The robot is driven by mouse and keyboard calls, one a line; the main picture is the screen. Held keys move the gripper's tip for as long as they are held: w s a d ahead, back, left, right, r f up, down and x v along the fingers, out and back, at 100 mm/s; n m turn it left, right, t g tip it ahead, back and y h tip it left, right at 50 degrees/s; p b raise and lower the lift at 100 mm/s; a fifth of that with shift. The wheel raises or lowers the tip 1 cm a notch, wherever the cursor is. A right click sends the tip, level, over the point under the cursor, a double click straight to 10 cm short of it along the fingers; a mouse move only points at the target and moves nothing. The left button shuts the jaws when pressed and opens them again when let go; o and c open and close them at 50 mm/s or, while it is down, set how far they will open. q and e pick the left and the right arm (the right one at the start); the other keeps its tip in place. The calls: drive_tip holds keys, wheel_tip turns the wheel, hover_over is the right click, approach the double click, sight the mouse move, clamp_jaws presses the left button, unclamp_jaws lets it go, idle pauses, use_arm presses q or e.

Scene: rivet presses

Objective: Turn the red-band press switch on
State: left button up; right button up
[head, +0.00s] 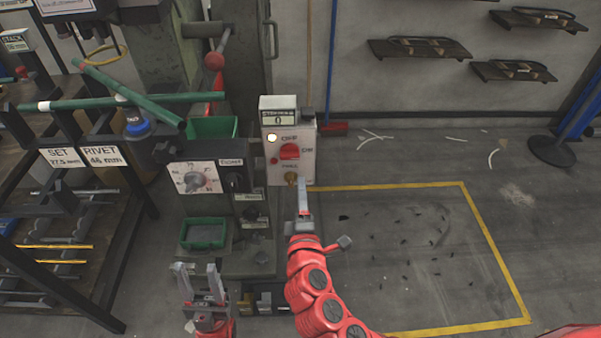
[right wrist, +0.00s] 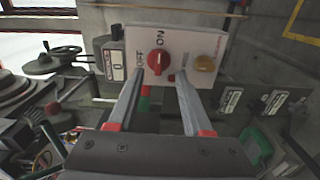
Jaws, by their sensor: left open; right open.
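In the right wrist view the red switch (right wrist: 158,62) lies beyond and between the fingertips. I cannot tell which label it points to. I cannot make out a red band on this press. My right gripper (head: 303,187) is at the box's lower edge in the head view; in the right wrist view its fingers (right wrist: 158,78) are apart and empty. My left gripper (head: 200,270) is open and empty, low in front of the press.
A rack (head: 118,250) fills the left. Yellow-taped floor (head: 410,250) at right is mostly clear.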

drive_tip(key=s, duration=0.6)
drive_tip(key=shift+f, duration=0.1)
idle(0.3)
